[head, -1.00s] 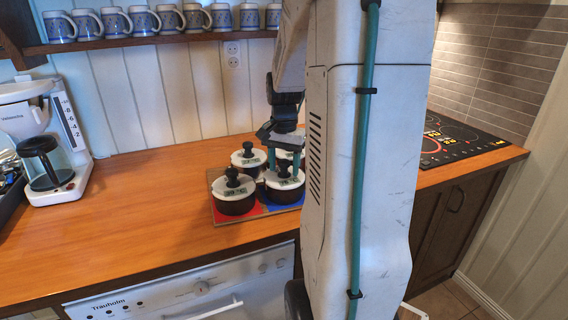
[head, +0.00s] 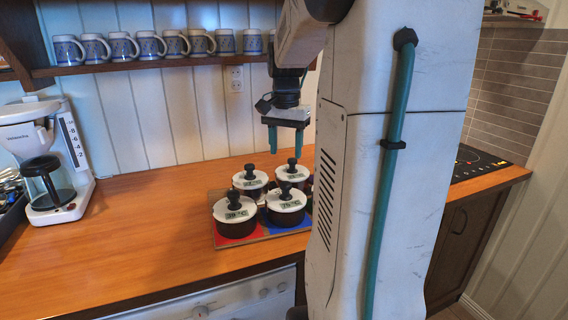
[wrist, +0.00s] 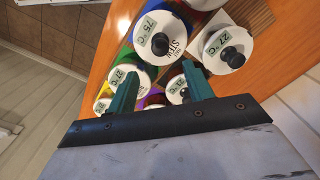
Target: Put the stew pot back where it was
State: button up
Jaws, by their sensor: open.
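The stew pot (wrist: 162,35) has a white lid marked STEW and 75 °C and a black knob in the wrist view. In the head view, the dark pot with a white lid at front right, over a blue patch (head: 286,207), appears to be the same one. It stands upright on the coloured board (head: 262,236). My gripper (head: 286,136) is open and empty, pointing down above the pots, clear of their lids. Its two teal fingers also show in the wrist view (wrist: 160,78).
Similar lidded pots stand close around it, one on a red patch (head: 235,215) and others behind (head: 250,180) (head: 293,173). Bare wood shows beside a 21 °C pot (wrist: 228,46). A coffee maker (head: 48,165) stands left; mugs (head: 160,44) line a shelf above. The counter's middle is clear.

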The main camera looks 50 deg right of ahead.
jog(key=s+a+r+n, duration=0.15)
jog(key=a+n, duration=0.45)
jog(key=a, duration=1)
jog(key=s+a+f+n, duration=0.2)
jog(key=s+a+n, duration=0.2)
jog(key=a, duration=0.3)
jog(key=s+a+f+n+t, duration=0.1)
jog(key=s+a+f+n, duration=0.2)
jog(key=s+a+n, duration=0.2)
jog(key=shift+s+a+f, duration=0.3)
jog(key=shift+s+a, duration=0.75)
jog(key=shift+a, duration=0.15)
